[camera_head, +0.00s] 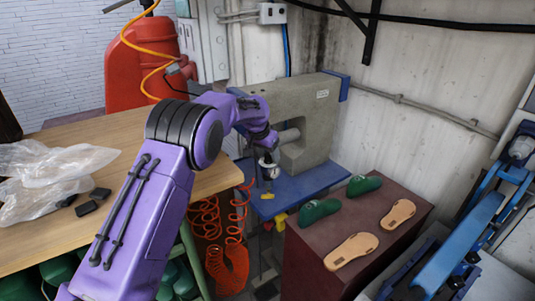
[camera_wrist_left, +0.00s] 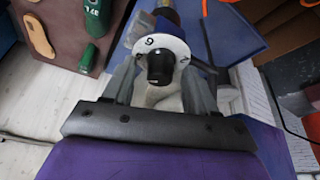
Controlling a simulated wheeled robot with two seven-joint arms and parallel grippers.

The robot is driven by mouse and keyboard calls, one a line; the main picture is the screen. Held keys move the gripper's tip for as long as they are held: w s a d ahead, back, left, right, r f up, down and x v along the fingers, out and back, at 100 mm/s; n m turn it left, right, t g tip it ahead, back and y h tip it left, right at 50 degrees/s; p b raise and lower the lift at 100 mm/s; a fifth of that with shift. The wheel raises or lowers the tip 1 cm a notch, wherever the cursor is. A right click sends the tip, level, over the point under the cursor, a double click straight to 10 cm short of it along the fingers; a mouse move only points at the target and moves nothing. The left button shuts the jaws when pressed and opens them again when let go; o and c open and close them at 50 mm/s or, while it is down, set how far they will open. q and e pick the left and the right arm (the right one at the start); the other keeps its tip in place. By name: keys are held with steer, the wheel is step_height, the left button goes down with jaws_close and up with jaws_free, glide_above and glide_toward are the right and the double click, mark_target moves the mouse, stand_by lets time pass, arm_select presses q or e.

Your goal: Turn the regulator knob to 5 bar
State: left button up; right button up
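The regulator's black knob (camera_wrist_left: 160,68) shows in the left wrist view, in front of a white dial ring (camera_wrist_left: 150,44). A 6 is readable at the ring's upper left and what looks like a 2 at its right; I cannot read the knob's setting. My left gripper (camera_wrist_left: 161,82) has one finger on each side of the knob, with visible gaps, so it is open and not gripping. In the head view the regulator (camera_head: 269,172) hangs by the press, and my left gripper (camera_head: 266,156) is right at it, mostly hidden by its wrist. My right gripper is not in view.
The grey press (camera_head: 312,125) stands on a blue base (camera_head: 315,185) beside the regulator. Orange coiled hoses (camera_head: 230,255) hang below. A brown block (camera_head: 325,235) holds soles and green lasts. A wooden table (camera_head: 75,140) with plastic bags lies left.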

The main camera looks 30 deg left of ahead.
arm_select(q)
steer(key=shift+s+r, duration=0.1)
steer(key=shift+r, duration=0.15)
steer(key=b+v, duration=0.3)
steer(key=v, duration=0.7)
